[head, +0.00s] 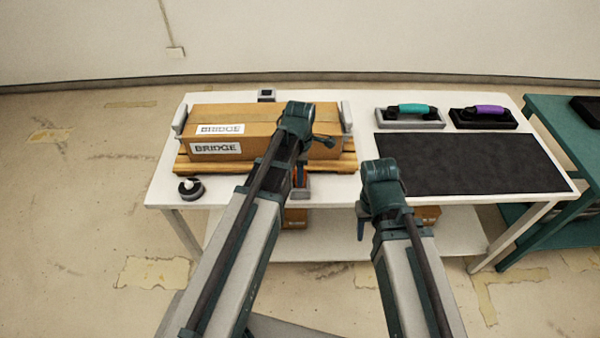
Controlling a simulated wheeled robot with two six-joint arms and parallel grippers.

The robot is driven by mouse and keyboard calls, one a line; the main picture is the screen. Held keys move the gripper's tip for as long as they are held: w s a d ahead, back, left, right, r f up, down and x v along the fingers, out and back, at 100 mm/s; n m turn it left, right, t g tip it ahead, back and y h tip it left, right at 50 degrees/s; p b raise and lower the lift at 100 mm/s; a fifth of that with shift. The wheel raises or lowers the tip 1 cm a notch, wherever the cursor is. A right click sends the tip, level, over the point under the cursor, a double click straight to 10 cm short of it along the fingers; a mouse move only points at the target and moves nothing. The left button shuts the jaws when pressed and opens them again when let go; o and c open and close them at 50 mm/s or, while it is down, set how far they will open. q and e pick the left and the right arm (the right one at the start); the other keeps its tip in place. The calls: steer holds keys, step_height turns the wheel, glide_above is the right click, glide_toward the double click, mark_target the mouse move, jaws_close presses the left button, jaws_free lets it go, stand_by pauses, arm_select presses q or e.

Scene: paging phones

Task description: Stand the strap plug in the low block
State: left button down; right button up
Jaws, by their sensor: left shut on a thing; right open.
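My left gripper (326,143) is in front of the cardboard box, over the right part of the wooden pallet. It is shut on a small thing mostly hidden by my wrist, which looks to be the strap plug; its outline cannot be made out. A small grey block (301,190), apparently the low block, sits at the table's front edge, partly behind my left arm. An orange-red strip (298,173) shows just above it. My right gripper (362,222) is open and empty, in front of the table's front edge.
The box (262,147) marked BRIDGE lies on the pallet (205,166) between grey end pieces. Another small block (267,95) stands behind it. A round dark item (190,188) is front left. Two handled tools (408,115) (484,115) and a black mat (470,162) are right.

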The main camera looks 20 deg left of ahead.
arm_select(q)
steer(key=shift+f+b, duration=0.6)
steer(key=c, duration=0.7)
jaws_free()
steer(key=shift+r, duration=0.15)
step_height(320, 180, up, 11)
steer(key=p, duration=1.1)
